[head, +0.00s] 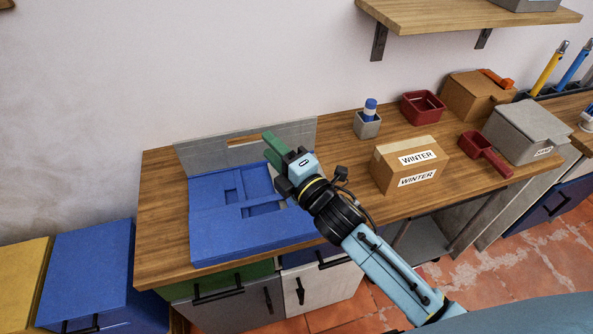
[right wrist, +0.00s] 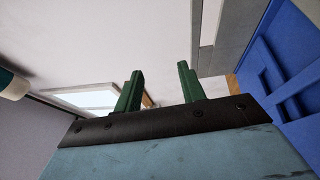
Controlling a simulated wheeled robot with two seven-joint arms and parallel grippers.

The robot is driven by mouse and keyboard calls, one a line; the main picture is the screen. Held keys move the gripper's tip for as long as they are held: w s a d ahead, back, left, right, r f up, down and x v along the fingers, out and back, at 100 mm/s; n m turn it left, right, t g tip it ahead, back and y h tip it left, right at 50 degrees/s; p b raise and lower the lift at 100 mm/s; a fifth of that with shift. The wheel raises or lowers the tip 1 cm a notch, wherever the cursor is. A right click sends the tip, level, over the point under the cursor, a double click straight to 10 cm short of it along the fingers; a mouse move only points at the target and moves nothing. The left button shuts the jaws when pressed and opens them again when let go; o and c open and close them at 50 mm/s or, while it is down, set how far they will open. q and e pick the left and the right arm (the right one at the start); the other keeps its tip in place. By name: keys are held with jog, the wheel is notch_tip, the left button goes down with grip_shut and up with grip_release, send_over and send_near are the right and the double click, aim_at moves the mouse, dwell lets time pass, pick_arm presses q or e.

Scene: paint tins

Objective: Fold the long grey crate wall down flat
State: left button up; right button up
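The long grey crate wall (head: 208,151) stands upright along the back of the crate, with a handle slot near its middle. The crate's blue walls (head: 215,245) lie folded flat in front of it. My right gripper (head: 271,146) is in front of the grey wall's right half in the head view and hides part of it. In the right wrist view its green fingers (right wrist: 160,85) are apart with nothing between them. The grey wall (right wrist: 232,45) and blue part (right wrist: 290,50) show to their right there. My left gripper is in neither view.
The crate is on a wooden worktop (head: 160,220). To its right are a WINTER carton (head: 408,165), a grey holder with a blue-capped item (head: 367,125), a red tray (head: 423,106), a red scoop (head: 484,152) and a grey box (head: 525,130). A shelf (head: 470,15) hangs above.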

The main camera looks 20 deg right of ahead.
jog(key=p+v, duration=0.1)
jog(key=v, duration=0.6)
dwell(0.5)
dwell(0.4)
